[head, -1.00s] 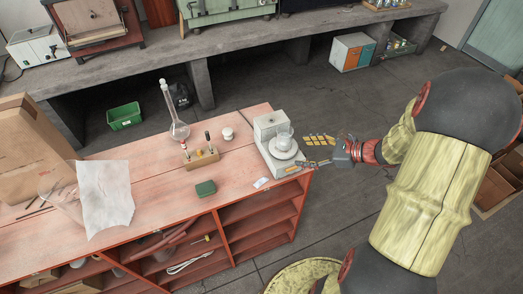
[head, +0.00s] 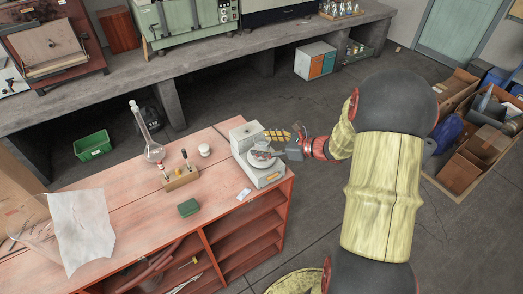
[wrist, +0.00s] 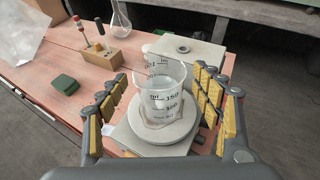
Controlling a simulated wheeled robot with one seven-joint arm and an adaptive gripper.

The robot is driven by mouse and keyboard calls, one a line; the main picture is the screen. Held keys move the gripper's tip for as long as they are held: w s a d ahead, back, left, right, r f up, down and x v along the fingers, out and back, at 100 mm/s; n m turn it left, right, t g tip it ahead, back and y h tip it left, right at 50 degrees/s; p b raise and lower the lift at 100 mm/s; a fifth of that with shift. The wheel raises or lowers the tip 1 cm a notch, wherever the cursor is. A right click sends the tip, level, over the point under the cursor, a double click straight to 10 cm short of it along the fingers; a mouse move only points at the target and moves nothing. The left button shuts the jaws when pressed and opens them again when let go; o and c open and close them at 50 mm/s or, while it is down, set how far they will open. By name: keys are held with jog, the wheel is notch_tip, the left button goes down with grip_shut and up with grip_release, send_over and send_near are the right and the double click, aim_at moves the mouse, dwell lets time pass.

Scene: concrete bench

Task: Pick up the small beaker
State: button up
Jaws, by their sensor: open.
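The small beaker (wrist: 160,92) is clear glass with dark volume marks. It stands upright on the round pan (wrist: 158,137) of a grey balance (head: 246,139) at the right end of the red bench. My gripper (wrist: 165,108) is open, with its yellow-padded fingers on either side of the beaker in the wrist view. Gaps show between the fingers and the glass. In the head view my gripper (head: 279,145) reaches in from the right, and its fingers partly cover the beaker (head: 261,153).
A white sheet (head: 82,230) lies farther left. Bare bench top lies between them.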

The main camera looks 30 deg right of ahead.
jog(key=shift+w+a+f, duration=0.2)
jog(key=shift+w, duration=0.25)
jog(key=shift+c, duration=0.4)
jog(key=c, duration=1.3)
